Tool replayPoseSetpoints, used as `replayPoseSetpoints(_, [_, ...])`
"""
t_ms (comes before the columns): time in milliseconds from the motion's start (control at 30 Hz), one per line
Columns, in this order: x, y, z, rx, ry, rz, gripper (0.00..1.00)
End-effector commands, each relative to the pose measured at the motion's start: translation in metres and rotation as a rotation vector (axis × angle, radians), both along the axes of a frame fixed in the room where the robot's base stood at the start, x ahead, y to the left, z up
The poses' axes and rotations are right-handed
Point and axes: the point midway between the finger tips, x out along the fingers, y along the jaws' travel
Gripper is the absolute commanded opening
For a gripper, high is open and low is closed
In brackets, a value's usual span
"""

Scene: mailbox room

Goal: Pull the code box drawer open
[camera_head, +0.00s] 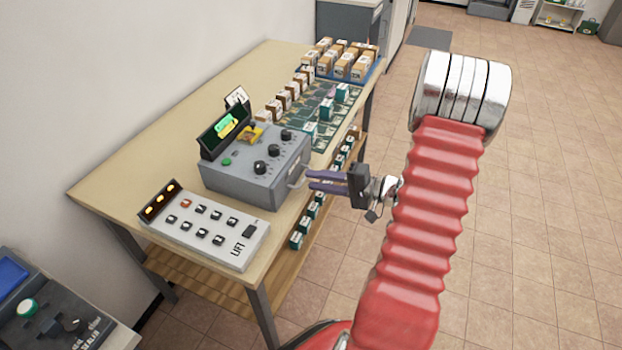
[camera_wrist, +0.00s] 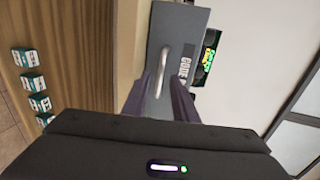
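The grey code box (camera_head: 245,178) sits on the wooden table, with black knobs, a green button and a yellow lever on top. It also shows in the wrist view (camera_wrist: 190,22), with part of its lettering. The drawer front (camera_wrist: 153,40) carries a pale bar handle (camera_wrist: 162,68), which also shows in the head view (camera_head: 297,176). The drawer looks shut. My gripper (camera_head: 309,180) is at the handle with its purple fingers apart. In the wrist view the fingers stand on either side of the handle, with gaps visible. Whether they touch it is unclear.
A grey LIFT panel (camera_head: 210,226) lies on the table (camera_head: 115,182) in front of the code box. Small boxes (camera_head: 285,98) and trays fill the table's far end, and more boxes stand along its side. The tiled floor (camera_head: 540,200) to the right is clear.

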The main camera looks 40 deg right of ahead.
Motion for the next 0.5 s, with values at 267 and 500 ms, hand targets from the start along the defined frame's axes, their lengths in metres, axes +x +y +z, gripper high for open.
replayPoseSetpoints(267, [0.021,0.012,-0.006,0.0,0.001,0.001,0.26])
replayPoseSetpoints(500, [0.023,0.013,-0.006,-0.001,0.001,-0.001,0.26])
